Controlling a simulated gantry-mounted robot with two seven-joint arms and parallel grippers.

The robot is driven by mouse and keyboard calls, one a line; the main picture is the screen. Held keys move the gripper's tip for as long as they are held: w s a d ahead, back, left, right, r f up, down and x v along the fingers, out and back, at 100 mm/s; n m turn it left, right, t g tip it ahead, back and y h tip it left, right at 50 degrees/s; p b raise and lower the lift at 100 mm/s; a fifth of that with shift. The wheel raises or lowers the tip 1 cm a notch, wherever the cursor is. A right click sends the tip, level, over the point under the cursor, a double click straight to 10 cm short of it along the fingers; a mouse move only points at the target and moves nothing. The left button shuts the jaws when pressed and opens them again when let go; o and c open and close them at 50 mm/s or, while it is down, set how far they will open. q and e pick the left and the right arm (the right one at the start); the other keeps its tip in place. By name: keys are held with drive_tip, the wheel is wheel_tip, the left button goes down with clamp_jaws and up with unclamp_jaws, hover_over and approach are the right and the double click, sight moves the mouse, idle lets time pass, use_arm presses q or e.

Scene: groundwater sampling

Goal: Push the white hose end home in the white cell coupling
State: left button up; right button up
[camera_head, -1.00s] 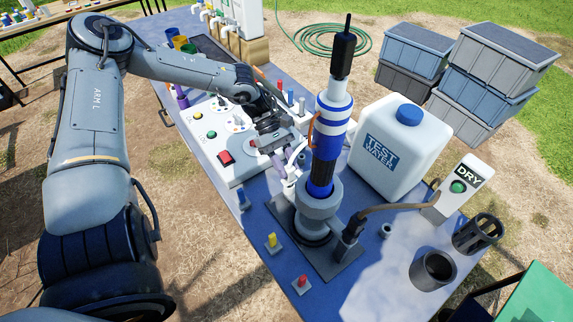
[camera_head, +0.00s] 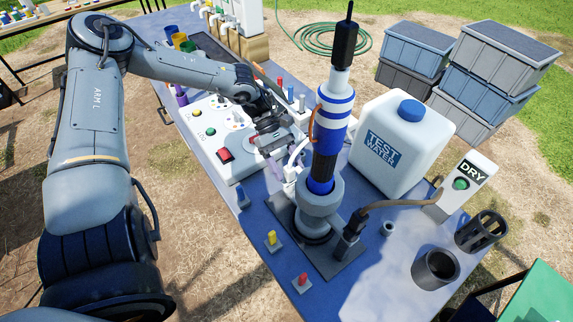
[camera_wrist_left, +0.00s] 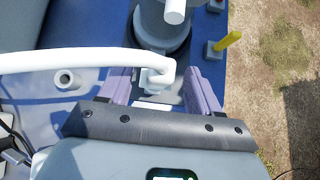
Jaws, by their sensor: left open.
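My left gripper (camera_head: 284,163) is over the blue table, beside the pump stand. In the left wrist view its two purple-grey fingers (camera_wrist_left: 160,88) are spread apart. The white hose (camera_wrist_left: 85,60) comes in from the left across that view and ends in a white elbow-shaped end (camera_wrist_left: 160,76) between the fingers, with gaps at both sides. The hose also shows as a small white arc in the head view (camera_head: 297,150). I cannot clearly make out the white cell coupling or how deep the hose end sits in it. My right gripper is not in view.
The tall blue-and-white pump (camera_head: 336,110) stands in a grey holder (camera_head: 319,205) right beside my left gripper. A white test-water jug (camera_head: 402,150) is behind it. A white control panel (camera_head: 222,160) lies to the left. A small pale cup (camera_wrist_left: 67,80) is on the table.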

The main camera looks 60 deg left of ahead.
use_arm(q)
drive_tip(key=shift+a+r, duration=0.1)
drive_tip(key=v, duration=1)
drive_tip(key=shift+a+r+p, duration=0.2)
drive_tip(key=shift+p, duration=0.2)
drive_tip(key=shift+s, duration=0.15)
